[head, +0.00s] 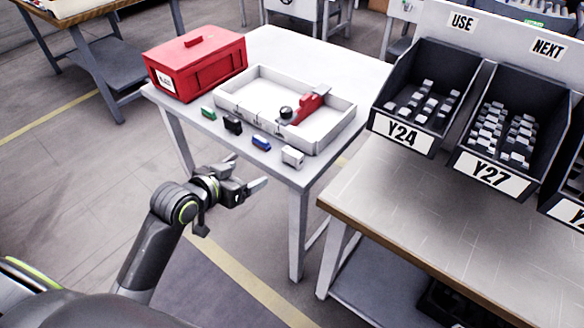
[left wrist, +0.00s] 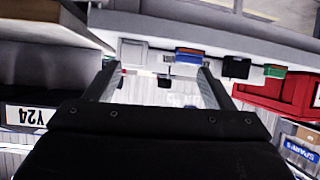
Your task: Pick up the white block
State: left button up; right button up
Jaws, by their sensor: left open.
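The white block (head: 292,156) sits near the front right corner of the white table, to the right of the blue block (head: 261,142). It also shows in the left wrist view (left wrist: 133,52), where the picture is upside down. My left gripper (head: 248,171) is open and empty in front of the table, to the left of the white block and apart from it. In the left wrist view its two fingers (left wrist: 156,78) are spread, with the white and blue blocks beyond them. My right gripper is not in view.
A black block (head: 233,126) and a green block (head: 208,113) continue the row along the front edge. Behind stand a white tray (head: 228,107) holding a red tool (head: 308,106) and a red toolbox (head: 200,70). Parts bins (head: 418,95) stand on the bench at right.

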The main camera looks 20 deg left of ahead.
pick_arm(q)
notch_tip(320, 180, up, 5)
jog(key=s+d+m+h+b, duration=0.1)
jog(key=s+d+m, duration=0.1)
jog(key=d, duration=0.1)
send_near(293, 151)
jog(key=shift+t, duration=0.4)
jog(key=x, duration=0.5)
jog(key=shift+f+b, duration=0.35)
jog(key=shift+x, duration=2.6)
jog(key=shift+d, duration=0.1)
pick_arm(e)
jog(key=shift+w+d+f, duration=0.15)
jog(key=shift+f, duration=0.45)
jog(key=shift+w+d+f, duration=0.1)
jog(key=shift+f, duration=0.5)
pick_arm(q)
jog(key=shift+s, duration=0.1)
jog(key=c, duration=1.1)
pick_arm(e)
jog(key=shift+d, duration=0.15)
